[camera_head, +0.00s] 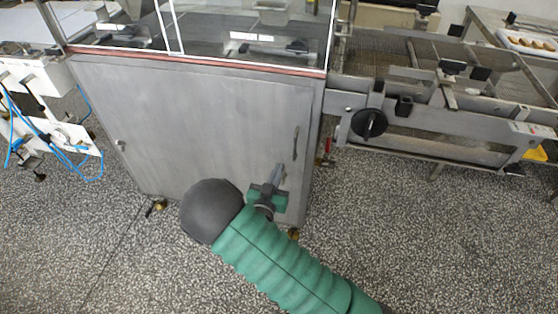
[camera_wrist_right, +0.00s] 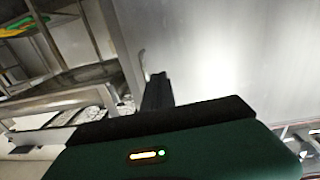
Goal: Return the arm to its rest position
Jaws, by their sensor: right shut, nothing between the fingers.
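My right arm comes in from the bottom right of the head view in a green ribbed sleeve, with a dark rounded elbow cap. My right gripper (camera_head: 279,172) is in front of the grey cabinet door (camera_head: 195,125), near its lower right. Its fingers are together with nothing between them. In the right wrist view the dark fingers of the gripper (camera_wrist_right: 158,82) point towards the plain metal panel (camera_wrist_right: 220,50). I cannot tell whether they touch it. My left gripper is in neither view.
The enrober's mesh conveyor (camera_head: 400,55) runs to the right, with a black knob (camera_head: 369,123) below it. A white tray (camera_head: 528,42) of small items is at the far right. Blue hoses (camera_head: 60,150) hang at the left. The speckled floor (camera_head: 430,240) is clear at the lower right.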

